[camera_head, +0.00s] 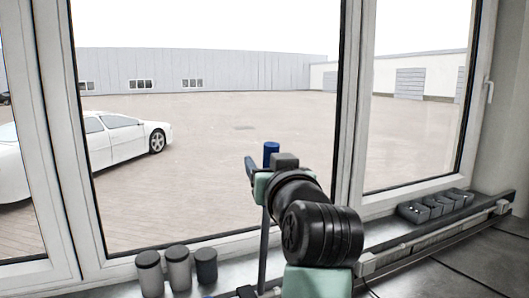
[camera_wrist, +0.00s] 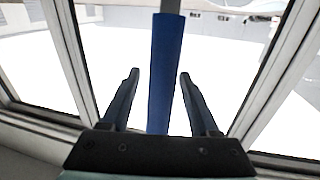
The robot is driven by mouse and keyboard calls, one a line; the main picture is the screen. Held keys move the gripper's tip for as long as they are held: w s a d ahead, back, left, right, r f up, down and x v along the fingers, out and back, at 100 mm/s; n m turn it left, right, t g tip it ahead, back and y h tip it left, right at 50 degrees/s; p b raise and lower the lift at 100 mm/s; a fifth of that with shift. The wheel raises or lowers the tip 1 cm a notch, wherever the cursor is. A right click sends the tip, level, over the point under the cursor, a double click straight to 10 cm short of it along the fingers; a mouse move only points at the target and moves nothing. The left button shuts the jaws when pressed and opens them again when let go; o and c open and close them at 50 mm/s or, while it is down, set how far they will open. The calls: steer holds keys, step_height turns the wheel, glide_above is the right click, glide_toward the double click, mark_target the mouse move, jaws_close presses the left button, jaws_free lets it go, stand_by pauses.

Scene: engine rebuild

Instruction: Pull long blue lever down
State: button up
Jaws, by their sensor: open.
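The long blue lever shows its blue top (camera_head: 271,150) just beyond my gripper in the head view, on a thin grey upright rod (camera_head: 263,245). In the wrist view the blue handle (camera_wrist: 166,65) stands upright between my two fingers, with a light gap on each side. My gripper (camera_wrist: 158,78) is open. In the head view my gripper (camera_head: 257,165) is mostly hidden by my wrist, with one finger showing left of the blue top. I cannot tell how deep the handle sits between the fingers.
Three grey cylinders (camera_head: 178,268) stand on the sill left of the rod. A row of small dark blocks (camera_head: 437,205) sits at the right by a long rail (camera_head: 430,235). The window frame (camera_head: 349,110) is close behind my arm. A white car (camera_head: 110,140) is outside.

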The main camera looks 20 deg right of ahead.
steer(key=shift+w, duration=0.4)
steer(key=shift+c, duration=0.2)
jaws_close()
stand_by(1.1)
